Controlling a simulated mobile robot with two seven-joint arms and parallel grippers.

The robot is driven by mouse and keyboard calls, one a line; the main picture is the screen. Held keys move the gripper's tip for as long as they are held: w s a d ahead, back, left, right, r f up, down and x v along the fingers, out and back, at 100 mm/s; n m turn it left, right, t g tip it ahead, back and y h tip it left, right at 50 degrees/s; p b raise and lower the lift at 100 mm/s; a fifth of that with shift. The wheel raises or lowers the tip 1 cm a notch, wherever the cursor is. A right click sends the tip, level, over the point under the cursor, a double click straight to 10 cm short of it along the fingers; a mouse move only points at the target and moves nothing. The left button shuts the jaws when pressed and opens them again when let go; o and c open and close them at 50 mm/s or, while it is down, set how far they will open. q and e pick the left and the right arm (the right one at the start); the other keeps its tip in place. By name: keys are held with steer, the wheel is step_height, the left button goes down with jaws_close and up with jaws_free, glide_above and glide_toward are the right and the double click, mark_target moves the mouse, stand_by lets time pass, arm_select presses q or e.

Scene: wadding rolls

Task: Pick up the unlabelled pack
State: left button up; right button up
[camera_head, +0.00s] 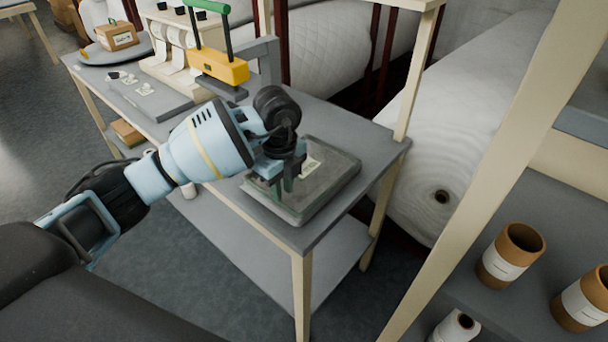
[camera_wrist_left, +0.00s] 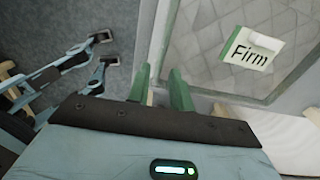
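I cannot make out a pack without a label. My left gripper (camera_head: 282,190) points down at the pack's near left part. My right gripper does not show.
Farther along the table are a yellow block with a green handle (camera_head: 218,66), a grey slab with small labelled pieces (camera_head: 155,100) and a brown box (camera_head: 117,36). Large white rolls (camera_head: 470,100) lie behind. A shelf post (camera_head: 500,170) and labelled brown tubes (camera_head: 511,254) stand right.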

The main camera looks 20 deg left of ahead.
mark_target(285, 204)
arm_select(q)
step_height(285, 204, down, 5)
steer(key=shift+d+r, duration=0.1)
steer(key=shift+r, duration=0.05)
steer(key=shift+c, duration=0.3)
jaws_close()
steer(key=shift+w+r, duration=0.1)
steer(key=shift+r, duration=0.1)
